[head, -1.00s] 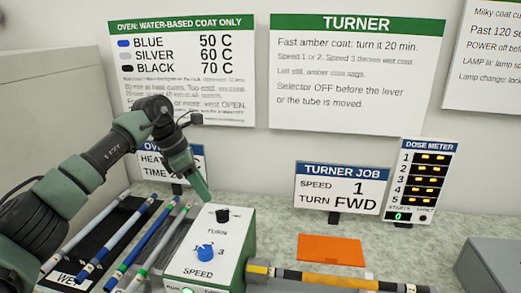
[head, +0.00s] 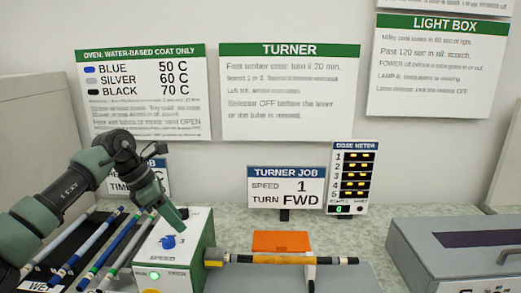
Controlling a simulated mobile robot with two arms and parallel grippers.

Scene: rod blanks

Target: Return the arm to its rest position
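My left arm comes in from the left, and its gripper (head: 174,214) hangs, pointing down, over the top of the white and green turner box. Its fingers show edge-on, so I cannot tell whether they are open or shut. Nothing is seen hanging from it. The box's blue SPEED knob (head: 168,241) shows just below the gripper. A dark knob (head: 184,212) is partly visible right beside the fingers; I cannot tell whether they touch it. A green light (head: 154,275) is lit on the box front. My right gripper is not in view.
Several rods (head: 112,246) lie at left, under my arm. An orange card (head: 283,241), the TURNER JOB sign (head: 285,187), a dose meter (head: 352,178) and a grey light box (head: 450,252) stand nearby.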

